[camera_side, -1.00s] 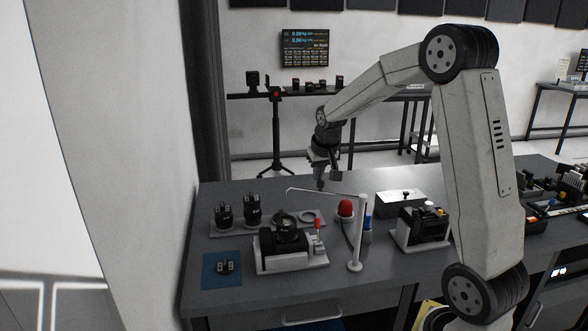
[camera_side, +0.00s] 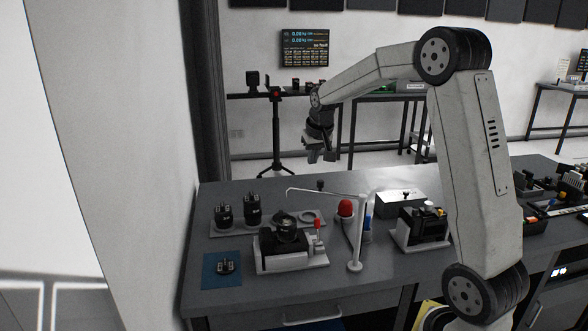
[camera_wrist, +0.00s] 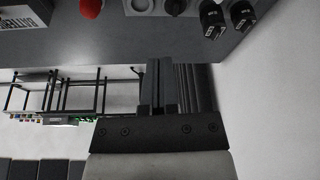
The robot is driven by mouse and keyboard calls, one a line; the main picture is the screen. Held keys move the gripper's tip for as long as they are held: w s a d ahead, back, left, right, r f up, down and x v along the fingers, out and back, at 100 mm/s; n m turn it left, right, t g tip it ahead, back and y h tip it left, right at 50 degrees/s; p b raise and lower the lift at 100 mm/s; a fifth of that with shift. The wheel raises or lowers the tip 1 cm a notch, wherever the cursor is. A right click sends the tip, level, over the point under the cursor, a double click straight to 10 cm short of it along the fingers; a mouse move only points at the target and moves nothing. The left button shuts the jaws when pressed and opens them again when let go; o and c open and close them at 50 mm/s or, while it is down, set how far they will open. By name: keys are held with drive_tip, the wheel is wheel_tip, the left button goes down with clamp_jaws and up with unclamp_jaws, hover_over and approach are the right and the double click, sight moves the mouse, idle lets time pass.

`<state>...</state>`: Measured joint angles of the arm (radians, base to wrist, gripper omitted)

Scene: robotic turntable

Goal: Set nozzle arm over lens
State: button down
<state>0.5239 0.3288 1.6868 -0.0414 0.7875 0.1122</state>
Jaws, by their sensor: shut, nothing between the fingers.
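The white nozzle arm (camera_side: 325,193) reaches left from the top of its upright post (camera_side: 357,235). Its bent tip appears above the lens (camera_side: 285,220) in the side view; the exact alignment in depth cannot be told. The lens sits on the black turntable unit (camera_side: 283,246) on a pale base. My gripper (camera_side: 320,157) is up behind and above the nozzle arm, apart from it. In the wrist view my gripper (camera_wrist: 158,62) has its fingers together and empty. The nozzle arm does not show in the wrist view.
A red dome (camera_side: 345,208) is beside the post. Two black lens barrels (camera_side: 252,209) and a ring (camera_side: 308,216) are on a tray at the left. A blue mat (camera_side: 214,278) lies at front left.

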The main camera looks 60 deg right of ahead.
drive_tip(key=v, duration=0.6)
drive_tip(key=shift+r, duration=0.15)
drive_tip(key=shift+s, duration=0.15)
drive_tip(key=s+a+f+n+y, duration=0.1)
drive_tip(key=s+a+f+n, duration=0.25)
drive_tip(key=a+f, duration=0.85)
drive_tip(key=s+a+f+n, duration=0.1)
drive_tip(key=s+a+f, duration=0.2)
drive_tip(key=s+a, duration=0.2)
drive_tip(key=s+a+f+n+y, duration=0.1)
drive_tip(key=s+a+f, duration=0.3)
drive_tip(key=a, duration=0.4)
drive_tip(key=shift+s+n+g, duration=0.3)
drive_tip(key=shift+s+n, duration=0.4)
drive_tip(key=shift+n, duration=0.05)
